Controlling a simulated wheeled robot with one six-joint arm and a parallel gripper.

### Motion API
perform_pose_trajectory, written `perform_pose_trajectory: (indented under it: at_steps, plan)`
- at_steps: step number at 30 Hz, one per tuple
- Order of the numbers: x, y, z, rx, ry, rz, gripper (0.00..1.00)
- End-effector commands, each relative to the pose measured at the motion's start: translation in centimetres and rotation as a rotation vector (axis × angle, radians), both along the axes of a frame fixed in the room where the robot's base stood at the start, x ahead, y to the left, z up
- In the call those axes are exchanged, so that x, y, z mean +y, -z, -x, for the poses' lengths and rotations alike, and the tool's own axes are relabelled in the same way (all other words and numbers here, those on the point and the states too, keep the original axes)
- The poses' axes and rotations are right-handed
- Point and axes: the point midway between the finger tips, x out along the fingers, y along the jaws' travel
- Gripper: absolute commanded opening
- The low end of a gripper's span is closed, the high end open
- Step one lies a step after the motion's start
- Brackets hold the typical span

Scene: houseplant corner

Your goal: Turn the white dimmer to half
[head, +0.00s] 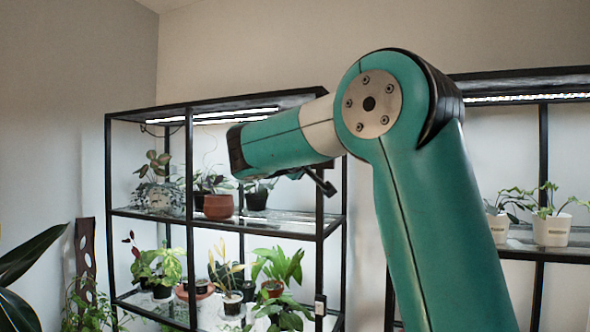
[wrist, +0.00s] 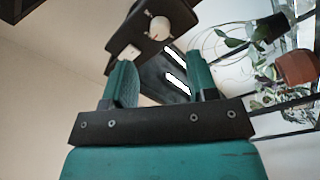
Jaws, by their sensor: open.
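In the wrist view, a round white knob (wrist: 160,27), which looks like the white dimmer, sits on a dark box (wrist: 143,38). A smaller white piece (wrist: 130,52) is on the same box. The knob's setting is too small to read. My gripper (wrist: 162,78) is open, with its two teal fingers apart and nothing between them. The knob and box appear beyond the fingertips, toward the left finger, and the knob looks clear of both fingers. In the head view my arm hides most of the gripper, and I cannot make out the knob there.
A black shelf rack (head: 333,222) with lit strips and several potted plants stands behind my arm. A terracotta pot (head: 218,207) is on its upper shelf; it also shows in the wrist view (wrist: 296,67). A second rack (head: 541,190) with white pots is at right.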

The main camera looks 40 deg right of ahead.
Motion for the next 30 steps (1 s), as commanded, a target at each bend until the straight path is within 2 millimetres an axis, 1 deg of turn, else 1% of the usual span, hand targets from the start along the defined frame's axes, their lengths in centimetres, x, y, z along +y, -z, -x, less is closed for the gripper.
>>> perform_pose_trajectory:
  at_steps: [1, 6, 9, 12, 15, 18, 30]
  plan:
    - [1.5, 0.6, 0.4, -0.004, -0.008, 0.000, 0.53]
    - [5.4, 0.8, 2.1, -0.001, -0.007, -0.001, 0.53]
    - [7.2, 0.8, 2.9, -0.002, -0.005, -0.001, 0.53]
    - [8.4, 1.1, 3.4, -0.003, -0.002, -0.001, 0.53]
    - [9.1, 0.9, 3.8, -0.001, -0.001, -0.002, 0.53]
    - [9.4, 0.7, 4.0, -0.001, 0.001, -0.001, 0.53]
    - [9.5, 0.6, 4.0, 0.000, 0.002, -0.001, 0.53]
